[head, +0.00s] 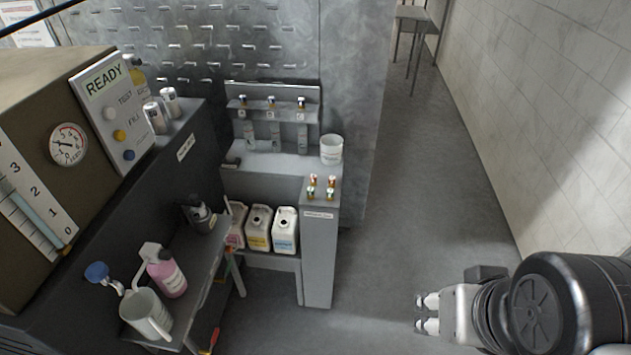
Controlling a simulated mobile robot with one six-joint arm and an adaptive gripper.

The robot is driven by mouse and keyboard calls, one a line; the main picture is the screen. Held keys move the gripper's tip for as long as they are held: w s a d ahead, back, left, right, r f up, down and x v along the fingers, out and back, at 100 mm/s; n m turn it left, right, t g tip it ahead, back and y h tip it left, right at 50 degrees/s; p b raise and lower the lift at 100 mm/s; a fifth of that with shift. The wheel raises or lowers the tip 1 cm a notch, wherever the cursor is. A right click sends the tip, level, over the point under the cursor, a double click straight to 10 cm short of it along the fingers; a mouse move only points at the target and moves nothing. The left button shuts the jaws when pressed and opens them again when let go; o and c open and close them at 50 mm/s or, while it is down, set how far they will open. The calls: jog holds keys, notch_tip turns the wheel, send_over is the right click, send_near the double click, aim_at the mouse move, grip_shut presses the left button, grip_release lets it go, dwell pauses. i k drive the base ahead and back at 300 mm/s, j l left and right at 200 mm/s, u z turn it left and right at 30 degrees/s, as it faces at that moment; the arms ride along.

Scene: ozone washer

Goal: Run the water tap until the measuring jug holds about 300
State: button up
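The measuring jug (143,313) is a pale, open-topped vessel with a handle on its right side. It stands at the lower left on a grey shelf. The water tap (97,272) has a round blue knob and sits just above and left of the jug, against the dark cabinet. Its outlet is near the jug's rim. Any water in the jug and its scale cannot be made out. My gripper (424,313) is at the lower right, far from tap and jug, over bare floor. Its fingers point left with nothing seen between them; their opening is unclear.
A pink bottle (170,279) stands close behind the jug. Several white canisters (285,232) sit on a low shelf. A white cup (331,149) stands on the grey bench. A READY panel (105,95) and gauge (69,144) are on the machine. The floor (405,215) between bench and wall is clear.

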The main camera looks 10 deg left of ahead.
aim_at(97, 271)
jog(key=u, duration=2)
